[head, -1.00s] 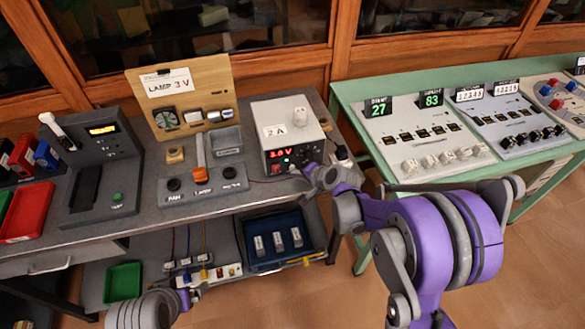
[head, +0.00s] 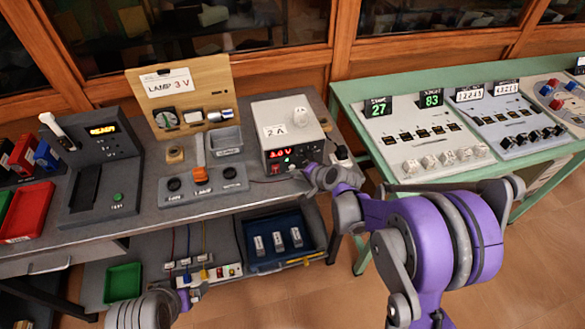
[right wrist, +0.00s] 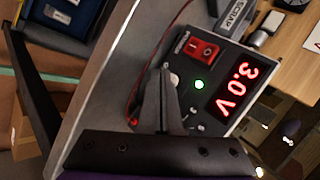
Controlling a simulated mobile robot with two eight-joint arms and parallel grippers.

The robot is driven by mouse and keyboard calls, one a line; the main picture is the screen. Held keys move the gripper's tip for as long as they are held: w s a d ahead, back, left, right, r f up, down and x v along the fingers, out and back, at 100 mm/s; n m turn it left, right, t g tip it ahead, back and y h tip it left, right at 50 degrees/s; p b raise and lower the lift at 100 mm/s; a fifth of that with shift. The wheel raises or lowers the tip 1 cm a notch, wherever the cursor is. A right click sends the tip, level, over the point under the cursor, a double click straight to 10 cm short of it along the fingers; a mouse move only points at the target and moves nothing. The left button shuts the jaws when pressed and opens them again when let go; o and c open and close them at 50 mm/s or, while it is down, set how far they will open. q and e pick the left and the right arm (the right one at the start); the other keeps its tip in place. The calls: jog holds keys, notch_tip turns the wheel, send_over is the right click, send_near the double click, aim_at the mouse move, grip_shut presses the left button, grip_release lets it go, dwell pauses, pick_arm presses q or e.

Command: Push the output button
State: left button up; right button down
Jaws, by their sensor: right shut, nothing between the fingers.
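The grey power supply box (head: 287,120) stands at the right end of the grey bench. Its red display (right wrist: 233,89) reads 3.0 V in the right wrist view. A green light (right wrist: 199,85) glows beside the display, and a red rocker switch (right wrist: 196,49) sits near the panel's edge. My right gripper (head: 310,170) is shut and empty at the box's front; its fingertips (right wrist: 166,71) overlap a small pale round button (right wrist: 174,79). I cannot tell whether they touch it. My left gripper (head: 190,296) is low at the bottom left, its jaws unclear.
A tester with an orange display (head: 102,130) is further left. A blue tray (head: 262,266) is on the shelf below. A green table (head: 350,99) with meter panels is at right.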

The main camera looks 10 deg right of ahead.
jog(key=shift+w, duration=0.15)
dwell(0.5)
jog(key=shift+w, duration=0.4)
dwell(0.4)
jog(key=shift+s, duration=0.6)
jog(key=shift+s+b, duration=0.25)
jog(key=shift+b, duration=0.05)
jog(key=s, duration=0.5)
jog(key=shift+s+d+b, duration=0.15)
jog(key=shift+s+b, duration=0.05)
jog(key=shift+b, duration=0.1)
